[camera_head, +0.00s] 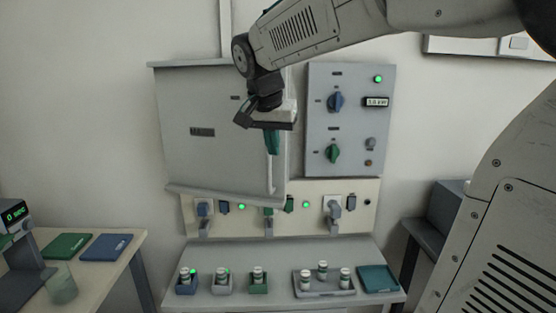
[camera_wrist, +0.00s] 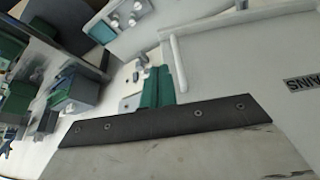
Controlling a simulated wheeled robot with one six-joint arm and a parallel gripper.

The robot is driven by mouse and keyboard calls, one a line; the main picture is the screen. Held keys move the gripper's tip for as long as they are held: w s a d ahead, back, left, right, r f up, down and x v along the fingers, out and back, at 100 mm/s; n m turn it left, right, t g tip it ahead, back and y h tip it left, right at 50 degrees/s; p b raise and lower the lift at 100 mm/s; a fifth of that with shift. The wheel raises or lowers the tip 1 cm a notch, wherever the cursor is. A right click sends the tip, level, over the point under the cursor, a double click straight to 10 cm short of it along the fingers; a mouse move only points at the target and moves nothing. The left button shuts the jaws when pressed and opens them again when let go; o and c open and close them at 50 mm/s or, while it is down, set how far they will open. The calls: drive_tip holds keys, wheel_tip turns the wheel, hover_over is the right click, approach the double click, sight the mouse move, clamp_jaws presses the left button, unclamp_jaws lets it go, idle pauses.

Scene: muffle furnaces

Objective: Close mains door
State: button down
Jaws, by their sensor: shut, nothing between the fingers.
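The mains door (camera_head: 185,115) is a large grey panel on the wall at the left of centre, with a dark label and a vertical bar handle (camera_head: 270,178) near its right edge. Its lower edge slants down to the right, so it looks partly swung out; how far I cannot tell. In the wrist view the door (camera_wrist: 245,70) fills the right side with its "MAINS" label, and its handle (camera_wrist: 178,62) stands just beyond the fingers. My gripper (camera_head: 272,150) points down in front of the door's right part, fingers shut and empty, close to the handle. Contact is unclear.
A grey control panel (camera_head: 350,150) with a blue and a green knob is right of the door. Below are a socket strip (camera_head: 300,220) with plugs and a bench (camera_head: 240,250) with small jars and a tray. A side table (camera_head: 100,280) is at left.

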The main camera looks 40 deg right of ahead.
sight(281, 170)
drive_tip(key=x, duration=0.3)
drive_tip(key=w+d+x, duration=0.1)
drive_tip(key=x, duration=0.3)
drive_tip(key=d+r+x, duration=0.1)
drive_tip(key=x, duration=0.2)
drive_tip(key=shift+w+f, duration=0.2)
drive_tip(key=shift+f, duration=0.05)
drive_tip(key=shift+w+d, duration=0.35)
drive_tip(key=shift+d, duration=0.1)
